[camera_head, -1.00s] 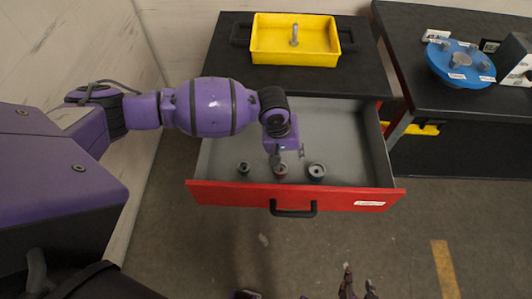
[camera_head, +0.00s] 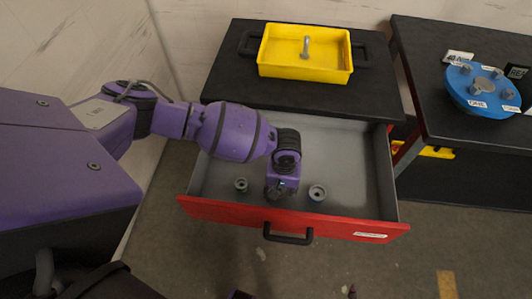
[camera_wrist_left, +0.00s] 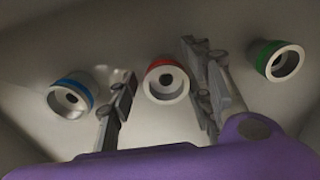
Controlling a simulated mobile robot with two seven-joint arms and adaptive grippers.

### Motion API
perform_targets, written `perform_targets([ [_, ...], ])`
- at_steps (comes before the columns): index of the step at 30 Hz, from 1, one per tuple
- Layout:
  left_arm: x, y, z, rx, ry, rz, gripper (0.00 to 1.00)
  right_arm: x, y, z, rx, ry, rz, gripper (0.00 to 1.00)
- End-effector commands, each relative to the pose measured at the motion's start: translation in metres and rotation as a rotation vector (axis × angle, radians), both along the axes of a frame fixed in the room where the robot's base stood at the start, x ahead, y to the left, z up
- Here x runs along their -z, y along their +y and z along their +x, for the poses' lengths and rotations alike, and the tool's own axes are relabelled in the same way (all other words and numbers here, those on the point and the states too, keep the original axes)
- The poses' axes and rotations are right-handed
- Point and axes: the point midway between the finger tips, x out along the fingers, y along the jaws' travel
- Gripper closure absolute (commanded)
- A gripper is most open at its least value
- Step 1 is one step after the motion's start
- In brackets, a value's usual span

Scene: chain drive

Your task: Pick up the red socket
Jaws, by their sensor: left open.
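The red socket (camera_wrist_left: 166,80), a pale ring with a red band, stands in the open drawer between two other sockets. In the head view my left gripper hides it. My left gripper (camera_head: 281,190) is low in the drawer, near the front wall. In the left wrist view its open fingers (camera_wrist_left: 163,82) are on either side of the red socket, with gaps visible; contact cannot be made out. Only a small dark tip at the bottom edge of the head view may belong to my right gripper.
A blue-banded socket (camera_wrist_left: 71,96) is left of the red one and a green-banded socket (camera_wrist_left: 276,60) is right. The drawer's red front (camera_head: 215,208) is close to my gripper. A yellow tray (camera_head: 280,68) and a blue round fixture (camera_head: 462,92) stand on black tops behind.

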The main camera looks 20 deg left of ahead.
Motion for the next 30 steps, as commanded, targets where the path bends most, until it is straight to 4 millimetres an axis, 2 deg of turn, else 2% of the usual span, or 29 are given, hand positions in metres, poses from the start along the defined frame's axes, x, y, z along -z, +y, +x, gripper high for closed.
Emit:
perform_targets([
  [7, 0.000, -0.001, 0.003, 0.001, -0.006, 0.000, 0.54, -0.001, 0.000, 0.001, 0.000, -0.002, 0.000, 0.60],
  [18, 0.000, -0.001, 0.003, 0.001, -0.005, -0.001, 1.00, -0.001, 0.000, 0.001, 0.000, -0.003, 0.000, 0.60],
  [26, -0.004, -0.001, 0.004, 0.001, -0.007, -0.001, 1.00, -0.002, 0.000, 0.002, 0.000, -0.005, 0.000, 0.60],
  [30, -0.023, -0.001, 0.004, 0.002, -0.010, -0.002, 1.00, -0.006, 0.000, 0.005, 0.001, -0.012, 0.001, 0.60],
])
